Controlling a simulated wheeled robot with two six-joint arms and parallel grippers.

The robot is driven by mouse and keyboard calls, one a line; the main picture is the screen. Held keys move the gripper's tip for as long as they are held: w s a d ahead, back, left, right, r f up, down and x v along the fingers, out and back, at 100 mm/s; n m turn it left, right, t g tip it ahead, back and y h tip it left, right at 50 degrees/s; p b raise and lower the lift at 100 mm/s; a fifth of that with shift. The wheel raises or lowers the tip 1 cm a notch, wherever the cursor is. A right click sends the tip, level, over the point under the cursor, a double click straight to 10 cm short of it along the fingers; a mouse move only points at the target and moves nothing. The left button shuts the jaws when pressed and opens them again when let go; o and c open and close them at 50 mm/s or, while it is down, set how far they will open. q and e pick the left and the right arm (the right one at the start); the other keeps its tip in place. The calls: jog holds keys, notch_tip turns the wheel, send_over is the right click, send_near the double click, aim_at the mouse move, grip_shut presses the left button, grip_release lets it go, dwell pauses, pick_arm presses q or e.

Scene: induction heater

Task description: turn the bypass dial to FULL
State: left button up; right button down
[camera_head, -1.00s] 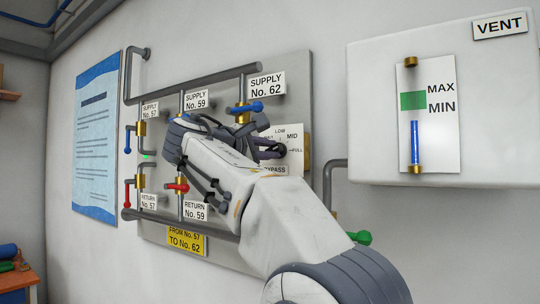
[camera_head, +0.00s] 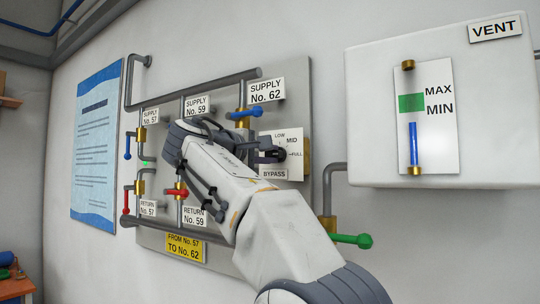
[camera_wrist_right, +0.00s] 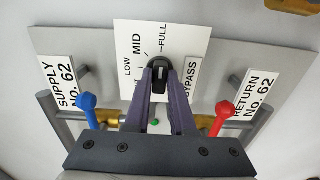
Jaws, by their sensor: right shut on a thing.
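The bypass dial is a black knob (camera_wrist_right: 160,77) on a white plate (camera_wrist_right: 195,46) marked LOW, MID, FULL and BYPASS. My right gripper (camera_wrist_right: 161,70) is shut on the knob, one dark finger on each side. In the right wrist view the knob's long axis stands nearly upright, its upper end roughly toward the FULL mark. In the head view the plate (camera_head: 295,170) shows FULL at its right, and my right gripper (camera_head: 275,154) reaches it from the left, hiding part of the dial. My left gripper is not in view.
A blue valve handle (camera_wrist_right: 87,108) and a red one (camera_wrist_right: 223,112) flank the fingers in the wrist view. In the head view, a green handle (camera_head: 352,240) sticks out below the dial. The vent box (camera_head: 375,120) stands out at right.

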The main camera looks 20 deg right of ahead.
jog(key=c, duration=0.8)
grip_release()
jog(key=shift+o, duration=0.2)
jog(key=b+v, duration=0.1)
jog(key=v, duration=0.9)
jog(key=shift+s+a+b, duration=0.2)
jog(key=shift+b, duration=0.2)
